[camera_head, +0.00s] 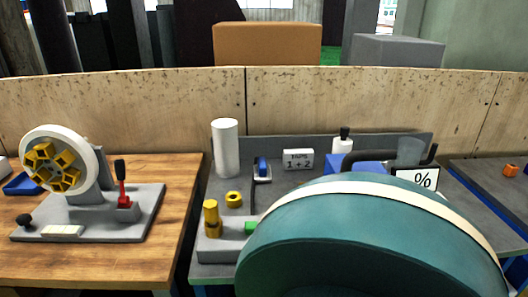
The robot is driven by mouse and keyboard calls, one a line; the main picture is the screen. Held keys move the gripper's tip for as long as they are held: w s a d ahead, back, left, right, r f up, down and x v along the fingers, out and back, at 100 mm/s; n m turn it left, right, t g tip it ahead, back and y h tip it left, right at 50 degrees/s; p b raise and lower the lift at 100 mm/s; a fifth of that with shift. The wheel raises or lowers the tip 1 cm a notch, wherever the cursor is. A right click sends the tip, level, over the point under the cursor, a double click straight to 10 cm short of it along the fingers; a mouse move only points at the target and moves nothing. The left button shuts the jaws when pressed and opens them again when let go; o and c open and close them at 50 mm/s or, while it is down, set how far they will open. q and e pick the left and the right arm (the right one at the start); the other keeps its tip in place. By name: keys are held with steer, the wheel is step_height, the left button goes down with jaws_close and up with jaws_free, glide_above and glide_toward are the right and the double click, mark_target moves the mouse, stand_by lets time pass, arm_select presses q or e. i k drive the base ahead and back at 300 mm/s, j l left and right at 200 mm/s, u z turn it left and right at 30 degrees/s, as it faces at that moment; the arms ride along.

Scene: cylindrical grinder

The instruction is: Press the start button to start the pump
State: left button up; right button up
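A small green block (251,227), which may be the start button, sits at the right end of a grey base block (216,246) on the grey bench. Its right side is cut off by a large teal rounded shape close to the camera, so I cannot tell its full form or whether it is pressed. A brass-yellow stepped post (211,218) stands on the same base. A yellow nut-like ring (233,198) is just behind. No pump is clearly identifiable. Neither of my grippers shows in this view.
A wheel fixture with a red lever (122,185) is on the wooden table (150,250) at left. Wooden panels (140,100) close the back.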

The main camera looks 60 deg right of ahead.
mark_target(250, 226)
steer(key=z, duration=1.95)
